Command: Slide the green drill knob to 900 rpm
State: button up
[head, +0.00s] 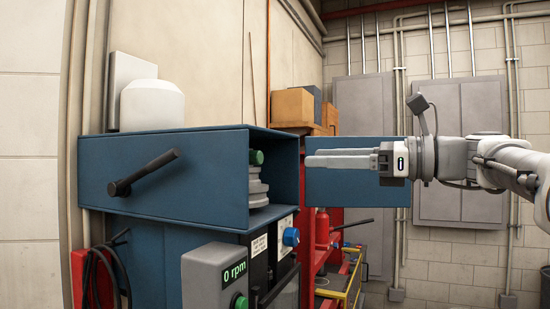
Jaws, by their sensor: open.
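A grey control box (208,275) at the bottom middle has a display (235,273) reading "0 rpm". A round green knob (240,302) sits on its face below the display, cut by the frame's bottom edge. Another green piece (257,158) tops a grey stepped pulley stack (257,185) inside the open blue drill housing (165,170). I cannot tell which green part is the drill knob. My gripper (309,158) is open and empty, fingers pointing left, just right of the housing opening in the picture. It touches neither green part.
A blue door panel (355,185) hangs open behind my gripper. A black lever (145,173) juts from the housing front. A blue knob (291,237) sits on the drill's side. A red stand with a red bottle (322,228) is behind. Clear space lies below my arm at right.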

aim_at(261, 159)
jog(key=p+x, duration=0.1)
jog(key=x, duration=1.1)
jog(key=shift+w+a, duration=0.2)
jog(key=shift+a, duration=0.1)
grip_shut()
dwell(0.8)
